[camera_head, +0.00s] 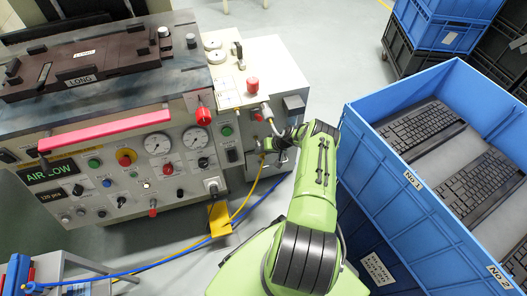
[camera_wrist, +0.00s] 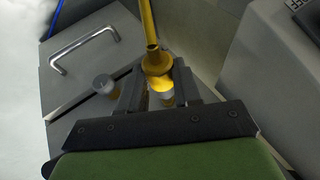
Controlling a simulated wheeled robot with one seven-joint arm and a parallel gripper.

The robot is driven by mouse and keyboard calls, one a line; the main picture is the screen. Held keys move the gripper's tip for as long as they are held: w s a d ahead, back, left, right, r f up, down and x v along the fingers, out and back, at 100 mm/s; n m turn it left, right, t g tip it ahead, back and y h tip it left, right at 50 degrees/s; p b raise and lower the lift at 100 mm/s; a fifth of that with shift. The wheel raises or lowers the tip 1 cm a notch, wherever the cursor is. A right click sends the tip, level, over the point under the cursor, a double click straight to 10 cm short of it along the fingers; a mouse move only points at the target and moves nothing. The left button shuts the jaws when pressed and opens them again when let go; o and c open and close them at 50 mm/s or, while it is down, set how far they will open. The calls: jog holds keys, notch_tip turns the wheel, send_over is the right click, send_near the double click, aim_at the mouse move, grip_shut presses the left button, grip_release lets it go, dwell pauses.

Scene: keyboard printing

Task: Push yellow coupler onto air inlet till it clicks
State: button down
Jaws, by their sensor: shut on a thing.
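In the wrist view, the yellow coupler (camera_wrist: 157,63) is between the two dark fingers of my gripper (camera_wrist: 158,82), which is shut on it. A yellow hose (camera_wrist: 147,22) runs from the coupler to the top of the picture. In the head view, my gripper (camera_head: 275,141) is at the machine's right side, small and partly hidden by my green arm. The coupler's seating cannot be made out.
The machine's control panel (camera_head: 135,170) has gauges, knobs and a display (camera_head: 48,172) reading "AIR LOW". A yellow hose (camera_head: 247,198) and a blue hose (camera_head: 160,262) trail over the floor. A blue crate (camera_head: 400,205) with keyboards stands close right of my arm.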

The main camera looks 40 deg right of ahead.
jog(key=shift+w, duration=0.15)
jog(key=shift+w+d, duration=0.1)
jog(key=shift+w, duration=0.15)
dwell(0.8)
jog(key=shift+w+d, duration=0.25)
jog(key=shift+w, duration=0.3)
jog(key=shift+w+d, duration=0.2)
jog(key=shift+w, duration=0.3)
jog(key=c, duration=0.7)
grip_release()
jog(key=shift+s, duration=0.1)
jog(key=s+p, duration=0.1)
jog(key=p, duration=0.1)
jog(key=s+a+p, duration=0.1)
jog(key=s+p, duration=0.1)
jog(key=s+a+p, duration=0.1)
jog(key=s+p, duration=0.1)
jog(key=p, duration=0.1)
jog(key=shift+s+a, duration=0.15)
jog(key=shift+s, duration=0.05)
